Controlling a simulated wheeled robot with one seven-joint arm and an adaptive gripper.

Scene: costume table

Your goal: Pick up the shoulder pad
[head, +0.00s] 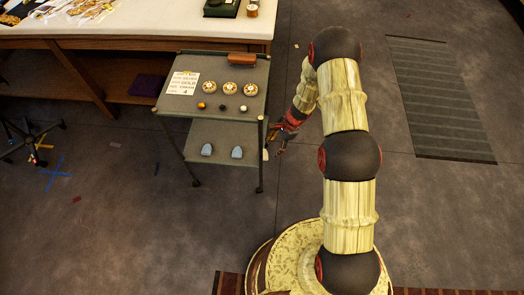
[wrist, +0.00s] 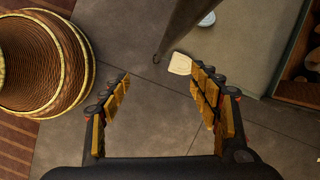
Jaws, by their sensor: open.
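A small cream, flat piece (head: 266,154), which looks like the shoulder pad, shows beside the right edge of the cart's lower shelf in the head view. In the wrist view the cream piece (wrist: 180,63) lies beyond the tip of my right-hand finger, near a dark cart leg. I cannot tell whether it rests on the floor or the shelf edge. My gripper (head: 275,143) is low at the cart's right side. In the wrist view my gripper (wrist: 160,83) is open, with nothing between its fingers.
The grey cart (head: 221,104) holds a card, a brown roll, round medallions and small balls on top. Two blue-grey pieces (head: 222,151) sit on its lower shelf. A long white-topped table (head: 150,31) stands behind. The floor right of my arm is clear, with a dark grate (head: 437,95).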

